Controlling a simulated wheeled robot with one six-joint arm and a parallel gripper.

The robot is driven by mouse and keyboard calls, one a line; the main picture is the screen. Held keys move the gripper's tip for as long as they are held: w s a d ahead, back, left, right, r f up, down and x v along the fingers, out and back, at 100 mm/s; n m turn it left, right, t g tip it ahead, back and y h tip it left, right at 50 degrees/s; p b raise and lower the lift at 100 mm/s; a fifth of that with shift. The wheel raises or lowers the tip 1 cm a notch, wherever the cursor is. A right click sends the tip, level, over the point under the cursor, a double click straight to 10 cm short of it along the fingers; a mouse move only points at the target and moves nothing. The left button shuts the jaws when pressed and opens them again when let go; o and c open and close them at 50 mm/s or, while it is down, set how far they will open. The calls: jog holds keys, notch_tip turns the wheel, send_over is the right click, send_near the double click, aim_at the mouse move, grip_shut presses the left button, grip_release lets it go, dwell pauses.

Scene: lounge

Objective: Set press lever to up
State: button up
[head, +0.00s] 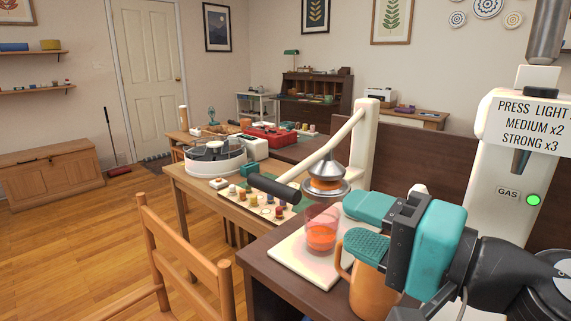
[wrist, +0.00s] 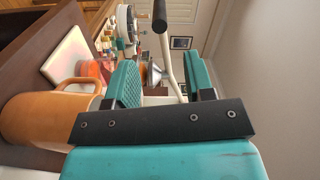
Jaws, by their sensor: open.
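The press has a white post (head: 366,140) and a pale lever arm (head: 325,146) that slopes down to the left from the post top to a black handle (head: 274,190). The lever also shows in the wrist view (wrist: 169,62), with its black handle (wrist: 160,16) at the top. A metal press head (head: 325,172) hangs under the arm, above a glass of orange liquid (head: 320,236) on a white base (head: 289,251). My gripper (head: 358,226) is open and empty, to the right of the glass and apart from the lever. It also shows in the wrist view (wrist: 163,75).
An orange mug (head: 367,291) stands close below my gripper, partly hidden by a finger. A white machine with a sign (head: 530,120) stands at the right. A wooden chair (head: 180,255) is at the front left. A turntable-like device (head: 214,157) stands behind.

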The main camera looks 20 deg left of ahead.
aim_at(277, 189)
jog(key=p+x, duration=0.7)
jog(key=x, duration=0.4)
jog(key=shift+r, duration=0.15)
jog(key=shift+w+a, duration=0.1)
jog(key=shift+a, duration=0.25)
jog(key=shift+c, duration=0.3)
grip_shut()
jog(key=shift+p, duration=0.35)
